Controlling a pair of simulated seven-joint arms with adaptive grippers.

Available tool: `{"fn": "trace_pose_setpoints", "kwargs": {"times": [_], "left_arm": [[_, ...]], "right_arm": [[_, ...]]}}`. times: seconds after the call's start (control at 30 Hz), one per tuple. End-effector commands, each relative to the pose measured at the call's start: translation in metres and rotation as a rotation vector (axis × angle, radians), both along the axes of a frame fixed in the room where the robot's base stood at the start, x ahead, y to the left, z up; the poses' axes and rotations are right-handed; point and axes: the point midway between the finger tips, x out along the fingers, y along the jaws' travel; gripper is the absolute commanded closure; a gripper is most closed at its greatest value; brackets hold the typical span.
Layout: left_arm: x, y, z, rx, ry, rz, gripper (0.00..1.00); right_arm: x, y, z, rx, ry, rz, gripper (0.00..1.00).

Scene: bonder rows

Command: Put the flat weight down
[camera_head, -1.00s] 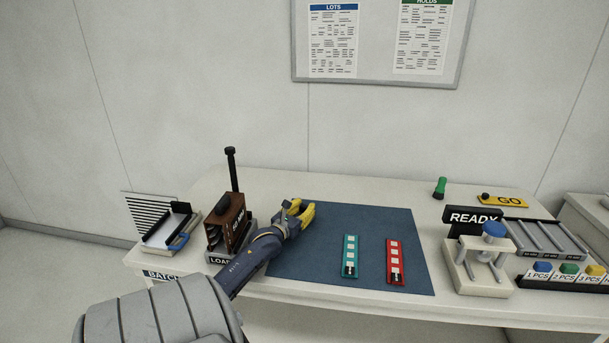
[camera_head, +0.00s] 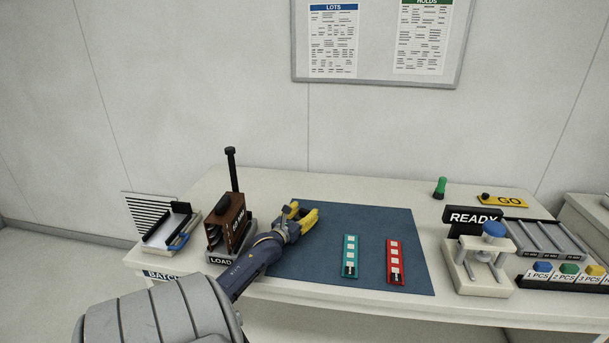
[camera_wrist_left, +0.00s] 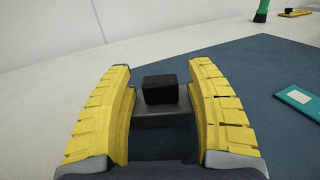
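The flat weight (camera_wrist_left: 162,116) is a dark grey block with a black knob on top. In the left wrist view it sits upright between the yellow fingers of my left gripper (camera_wrist_left: 162,95), which meet its two sides. In the head view my left gripper (camera_head: 306,214) is low over the left back part of the blue mat (camera_head: 345,222). The weight is hard to make out there, and I cannot tell whether its underside touches the mat. My right gripper is not in view.
A brown box (camera_head: 237,218) with a black knob stands by the LOAD sign (camera_head: 221,261), close left of my gripper. A teal strip (camera_head: 350,258) and a red strip (camera_head: 395,262) lie on the mat. A white press (camera_head: 480,270) stands right. The mat's middle is clear.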

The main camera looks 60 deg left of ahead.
Motion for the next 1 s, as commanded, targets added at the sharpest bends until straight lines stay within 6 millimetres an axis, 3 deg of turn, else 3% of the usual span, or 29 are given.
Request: {"fn": "trace_pose_setpoints", "kwargs": {"times": [0.17, 0.6, 1.0], "left_arm": [[0.0, 0.0, 0.002, -0.001, -0.001, 0.0, 0.45], [-0.034, -0.014, 0.002, 0.0, 0.001, -0.001, 0.45], [-0.037, -0.016, 0.003, -0.001, 0.0, -0.001, 0.45]], "right_arm": [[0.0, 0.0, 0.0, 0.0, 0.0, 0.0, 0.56], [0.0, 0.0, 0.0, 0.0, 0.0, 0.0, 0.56], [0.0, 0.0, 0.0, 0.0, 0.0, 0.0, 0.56]]}}
